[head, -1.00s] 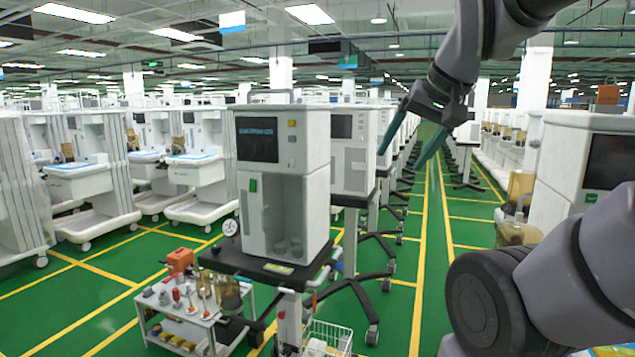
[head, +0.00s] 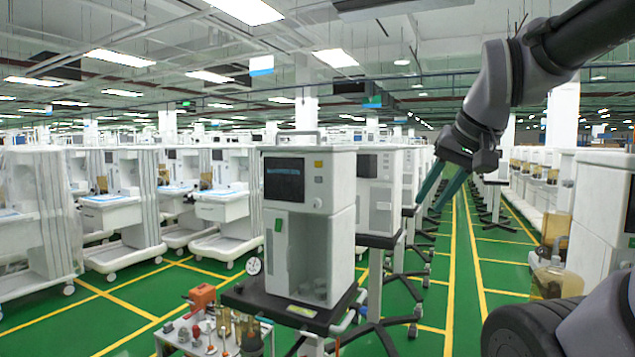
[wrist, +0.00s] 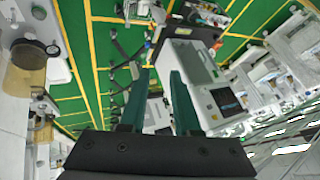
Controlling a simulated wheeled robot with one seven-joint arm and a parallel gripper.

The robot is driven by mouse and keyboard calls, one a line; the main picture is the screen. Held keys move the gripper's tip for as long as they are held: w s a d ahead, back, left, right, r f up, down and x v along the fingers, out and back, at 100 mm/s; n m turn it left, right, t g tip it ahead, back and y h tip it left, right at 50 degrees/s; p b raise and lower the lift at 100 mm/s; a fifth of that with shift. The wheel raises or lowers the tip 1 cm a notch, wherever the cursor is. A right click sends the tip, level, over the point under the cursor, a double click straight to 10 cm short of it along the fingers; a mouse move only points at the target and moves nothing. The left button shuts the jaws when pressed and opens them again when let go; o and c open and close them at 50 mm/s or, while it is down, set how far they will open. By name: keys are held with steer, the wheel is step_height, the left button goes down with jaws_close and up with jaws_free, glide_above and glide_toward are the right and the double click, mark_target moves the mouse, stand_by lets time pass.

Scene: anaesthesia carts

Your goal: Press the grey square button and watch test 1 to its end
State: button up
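A white anaesthesia machine (head: 339,240) stands upright on a black-topped stand in the middle of the head view. Its front has a dark screen (head: 284,179) whose text I cannot read. To the right of the screen are a small yellow square, a small grey square button (head: 318,179) and a round knob (head: 317,203). My gripper (head: 430,204) hangs in the air to the right of the machine, apart from it. Its two teal fingers are spread with nothing between them. In the wrist view my gripper (wrist: 158,72) is also open, and the machine's screen (wrist: 226,101) shows to its right.
A low cart (head: 208,340) with an orange item and small parts stands at the front left of the machine. More machines on stands line up behind it. White carts (head: 222,200) fill the left. A green aisle (head: 462,265) with yellow lines is open at right.

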jaws_close()
stand_by(1.4)
